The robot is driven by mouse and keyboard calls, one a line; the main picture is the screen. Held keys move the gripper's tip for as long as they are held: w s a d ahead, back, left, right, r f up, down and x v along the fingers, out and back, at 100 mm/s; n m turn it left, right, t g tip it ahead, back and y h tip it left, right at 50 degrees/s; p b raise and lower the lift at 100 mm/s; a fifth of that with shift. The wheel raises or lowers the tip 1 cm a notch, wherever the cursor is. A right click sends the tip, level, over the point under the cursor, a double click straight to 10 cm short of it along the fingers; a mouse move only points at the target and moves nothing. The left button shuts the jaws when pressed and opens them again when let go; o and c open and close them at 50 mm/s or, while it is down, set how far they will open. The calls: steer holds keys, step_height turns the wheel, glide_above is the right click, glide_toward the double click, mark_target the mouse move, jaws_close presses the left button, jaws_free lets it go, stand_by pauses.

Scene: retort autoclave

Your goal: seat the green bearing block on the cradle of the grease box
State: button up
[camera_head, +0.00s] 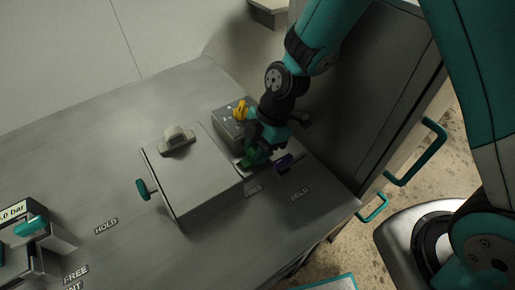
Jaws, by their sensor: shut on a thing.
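My gripper (265,148) points down over the right part of the grey worktop, shut on the green bearing block (253,158). The block is dark green, small and partly hidden by the jaws. It is close to the right edge of a large grey box; I cannot tell whether it touches anything below. A small dark grey box (227,124) with a yellow part (240,110) on top stands just behind and left of my gripper. No label names the grease box, and I cannot make out its cradle.
A dark purple piece (284,163) is right of my gripper. A tall dark cabinet (360,80) stands close on the right.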

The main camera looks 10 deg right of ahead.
steer(key=shift+f, duration=0.15)
stand_by(0.5)
steer(key=shift+f+b, duration=0.15)
steer(key=shift+b, duration=0.2)
steer(key=shift+f, duration=0.15)
stand_by(0.5)
steer(key=o, duration=1.4)
steer(key=shift+r+p, duration=2.45)
steer(key=shift+r, duration=1.1)
